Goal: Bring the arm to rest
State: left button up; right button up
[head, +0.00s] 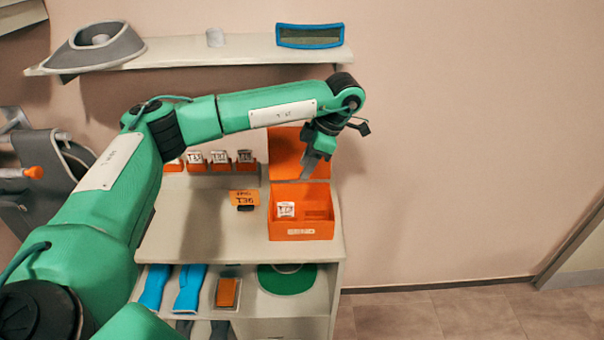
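My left arm reaches in from the left, across the upper middle of the head view. My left gripper (312,167) hangs at its end, pointing down above the open orange box (302,233). The gripper's fingers are small and partly dark, so I cannot tell whether they are apart; no object shows in them. The box's orange lid (285,150) stands upright behind it, partly hidden by the arm. A white labelled packet (286,210) sits in the left compartment of the box. My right gripper is not in view.
The box stands on a pale cabinet top (185,235). A wall shelf (215,50) is above the arm. Blue items (190,287) lie below. The right side is free.

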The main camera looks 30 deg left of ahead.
pick_arm(q)
jog(key=shift+d+r, duration=0.15)
jog(key=shift+r, duration=0.2)
